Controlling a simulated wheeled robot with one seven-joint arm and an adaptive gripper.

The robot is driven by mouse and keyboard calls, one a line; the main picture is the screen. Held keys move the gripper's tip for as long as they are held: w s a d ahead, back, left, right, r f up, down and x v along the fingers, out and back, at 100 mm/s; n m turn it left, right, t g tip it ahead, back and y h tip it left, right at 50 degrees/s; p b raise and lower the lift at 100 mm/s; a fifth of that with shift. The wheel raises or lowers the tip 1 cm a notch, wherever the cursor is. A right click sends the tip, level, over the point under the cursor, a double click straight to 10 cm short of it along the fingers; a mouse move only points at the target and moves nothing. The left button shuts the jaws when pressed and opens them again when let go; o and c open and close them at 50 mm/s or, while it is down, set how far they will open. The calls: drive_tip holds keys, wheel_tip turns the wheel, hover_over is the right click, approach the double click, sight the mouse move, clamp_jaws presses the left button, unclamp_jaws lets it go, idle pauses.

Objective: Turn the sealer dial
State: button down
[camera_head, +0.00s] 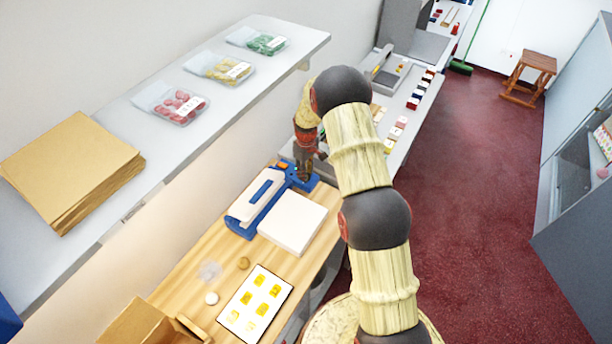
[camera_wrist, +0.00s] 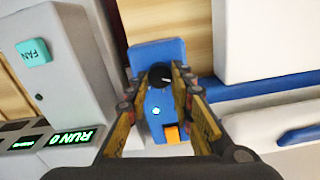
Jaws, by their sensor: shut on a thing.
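The sealer (camera_head: 236,221) is a blue and white machine on the wooden counter, with its blue control end beneath my gripper (camera_head: 303,176). In the wrist view the blue control end (camera_wrist: 150,52) carries a round black dial (camera_wrist: 159,74), a small lit indicator (camera_wrist: 156,111) and an orange switch (camera_wrist: 171,134). The fingers of my gripper (camera_wrist: 154,80) stand on both sides of the dial, and the gripper is shut on it. In the head view the dial is hidden by my gripper.
A white block (camera_head: 292,222) lies beside the sealer. A grey device with a FAN button (camera_wrist: 34,53) and a RUN display stands at the left in the wrist view. A shelf (camera_head: 160,150) with bags and brown envelopes runs above the counter.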

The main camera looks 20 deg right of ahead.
drive_tip(key=shift+d+m+b, duration=0.1)
drive_tip(key=shift+m+b, duration=0.8)
drive_tip(key=shift+m, duration=1.2)
drive_tip(key=c, duration=1.6)
unclamp_jaws()
drive_tip(key=shift+c, duration=0.2)
drive_tip(key=shift+o, duration=0.5)
wheel_tip(320, 180, up, 12)
